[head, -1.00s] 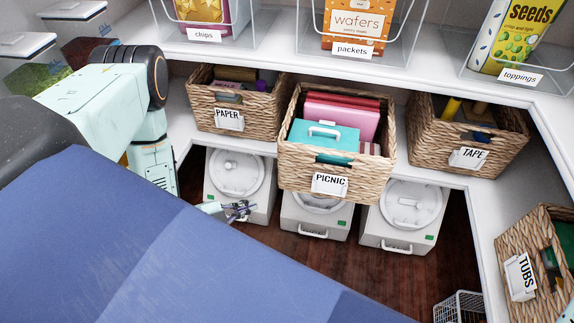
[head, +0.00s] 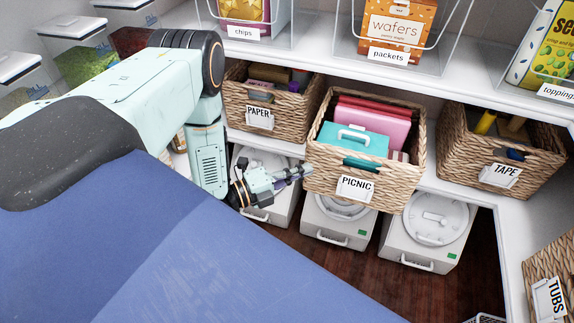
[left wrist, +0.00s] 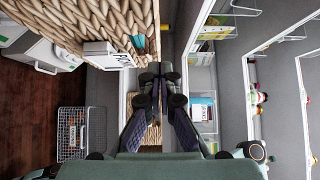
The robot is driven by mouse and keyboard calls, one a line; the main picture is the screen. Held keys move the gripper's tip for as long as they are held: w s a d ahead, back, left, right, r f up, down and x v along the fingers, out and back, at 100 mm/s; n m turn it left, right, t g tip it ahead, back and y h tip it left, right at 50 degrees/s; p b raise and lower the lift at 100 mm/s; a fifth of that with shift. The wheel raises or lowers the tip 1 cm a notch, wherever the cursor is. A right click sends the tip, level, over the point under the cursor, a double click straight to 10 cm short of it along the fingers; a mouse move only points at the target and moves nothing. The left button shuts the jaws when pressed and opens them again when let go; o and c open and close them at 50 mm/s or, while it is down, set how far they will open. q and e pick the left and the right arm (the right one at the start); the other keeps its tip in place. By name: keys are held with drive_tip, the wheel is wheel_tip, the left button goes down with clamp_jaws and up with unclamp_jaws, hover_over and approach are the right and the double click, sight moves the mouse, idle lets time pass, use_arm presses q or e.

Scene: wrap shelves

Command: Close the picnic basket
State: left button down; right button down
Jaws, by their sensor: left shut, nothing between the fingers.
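The wicker picnic basket (head: 392,188) sits on the middle shelf and juts out past its front edge, further out than the baskets beside it. It holds a teal case (head: 352,143) and pink and red items. A white PICNIC label (head: 356,188) hangs on its front. My left gripper (head: 303,172) is shut and empty, close to the basket's front left corner; I cannot tell whether it touches. In the left wrist view its fingertips (left wrist: 160,74) are beside a large wicker wall (left wrist: 65,22) with a teal patch in its handle hole. My right gripper is not in view.
The paper basket (head: 238,112) stands left of it and the tape basket (head: 460,165) right. White bins (head: 425,235) stand below. Wire-fronted bins with wafers (head: 396,30) are above. A white wire basket (left wrist: 80,130) is on the floor in the left wrist view.

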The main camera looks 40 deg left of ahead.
sight(332, 150)
use_arm(q)
drive_tip(key=shift+w+d+b, duration=0.2)
drive_tip(key=shift+w+b, duration=0.3)
drive_tip(key=shift+w, duration=1.3)
drive_tip(key=shift+w+d+b, duration=0.15)
drive_tip(key=shift+w+b, duration=0.35)
drive_tip(key=shift+w, duration=1.25)
drive_tip(key=shift+a, duration=0.1)
